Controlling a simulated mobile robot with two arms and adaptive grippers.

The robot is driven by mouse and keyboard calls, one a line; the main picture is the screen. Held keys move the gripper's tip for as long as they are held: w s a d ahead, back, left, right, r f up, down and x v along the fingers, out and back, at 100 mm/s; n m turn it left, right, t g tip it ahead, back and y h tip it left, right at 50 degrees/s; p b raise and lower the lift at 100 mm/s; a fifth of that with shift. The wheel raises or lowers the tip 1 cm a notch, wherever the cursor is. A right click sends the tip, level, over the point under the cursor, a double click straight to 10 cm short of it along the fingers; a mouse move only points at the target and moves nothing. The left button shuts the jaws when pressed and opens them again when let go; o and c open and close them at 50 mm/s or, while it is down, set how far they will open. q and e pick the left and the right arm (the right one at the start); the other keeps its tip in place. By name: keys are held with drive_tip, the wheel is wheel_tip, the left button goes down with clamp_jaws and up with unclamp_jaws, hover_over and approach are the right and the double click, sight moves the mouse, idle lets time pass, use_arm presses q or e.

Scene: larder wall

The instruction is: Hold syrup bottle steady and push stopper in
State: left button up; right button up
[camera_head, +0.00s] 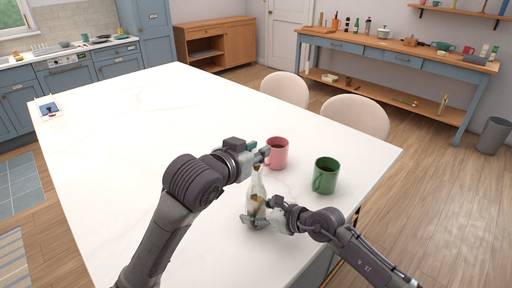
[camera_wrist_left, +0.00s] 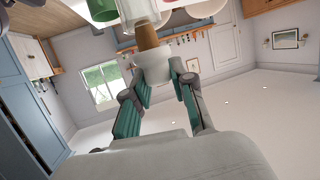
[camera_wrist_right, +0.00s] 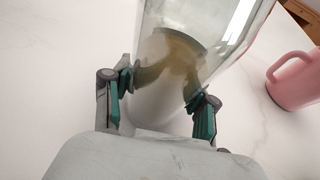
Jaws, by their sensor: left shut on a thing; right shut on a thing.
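The syrup bottle (camera_head: 257,186) is clear glass with brown syrup low inside. It stands on the white table, looking upright. My right gripper (camera_head: 256,218) is shut around its lower body; the right wrist view shows the two fingers on either side of the glass (camera_wrist_right: 205,25). My left gripper (camera_head: 264,157) is above the bottle's neck. In the left wrist view its fingers are shut on the pale head of the stopper (camera_wrist_left: 148,36), whose brown cork points at the bottle's mouth. I cannot tell how deep the cork sits in the neck.
A pink mug (camera_head: 278,153) stands close beside my left gripper, and a green mug (camera_head: 325,176) is to the right.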

use_arm(q)
drive_tip(key=shift+f, duration=0.95)
drive_tip(key=o, duration=0.9)
drive_tip(key=shift+o, duration=0.2)
drive_tip(key=shift+s, duration=0.1)
drive_tip(key=v, duration=1.2)
use_arm(e)
drive_tip(key=o, duration=1.7)
drive_tip(key=shift+c, duration=0.2)
